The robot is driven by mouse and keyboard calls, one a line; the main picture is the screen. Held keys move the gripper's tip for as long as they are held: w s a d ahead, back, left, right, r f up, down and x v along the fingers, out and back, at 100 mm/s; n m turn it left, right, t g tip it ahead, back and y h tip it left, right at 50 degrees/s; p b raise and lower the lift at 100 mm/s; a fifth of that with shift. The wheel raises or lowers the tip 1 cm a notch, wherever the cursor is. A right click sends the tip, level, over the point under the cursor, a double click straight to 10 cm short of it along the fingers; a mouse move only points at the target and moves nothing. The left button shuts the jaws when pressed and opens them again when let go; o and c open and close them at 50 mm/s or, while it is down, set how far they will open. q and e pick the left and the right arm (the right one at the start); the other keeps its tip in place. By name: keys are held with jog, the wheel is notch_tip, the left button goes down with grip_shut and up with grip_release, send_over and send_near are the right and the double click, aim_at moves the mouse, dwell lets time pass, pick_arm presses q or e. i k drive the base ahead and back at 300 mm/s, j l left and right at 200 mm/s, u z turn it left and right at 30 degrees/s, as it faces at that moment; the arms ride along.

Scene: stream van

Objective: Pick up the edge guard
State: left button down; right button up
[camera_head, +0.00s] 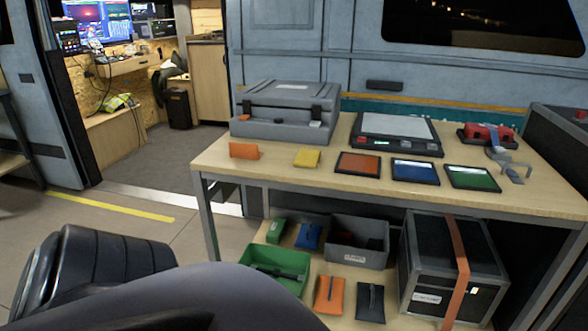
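No piece is clearly marked as the edge guard. A small orange angled piece (244,150) stands at the left front of the wooden table top, near its edge, and may be it. A grey bracket-like piece (515,172) lies at the right end of the table and could also be it. Neither is touched by anything of mine. Dark rounded parts, which look like my own arm, fill the lower left of the head view. Neither gripper's fingers show.
The table (290,180) also carries a grey case (285,125), a yellow block (307,158), a flat device (395,135), three coloured panels and a red tool (485,133). Below are a green bin (275,258), a grey bin (357,241) and a strapped black case (430,260). Open floor lies left.

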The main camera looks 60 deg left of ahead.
aim_at(236, 149)
jog(key=u, duration=2.2)
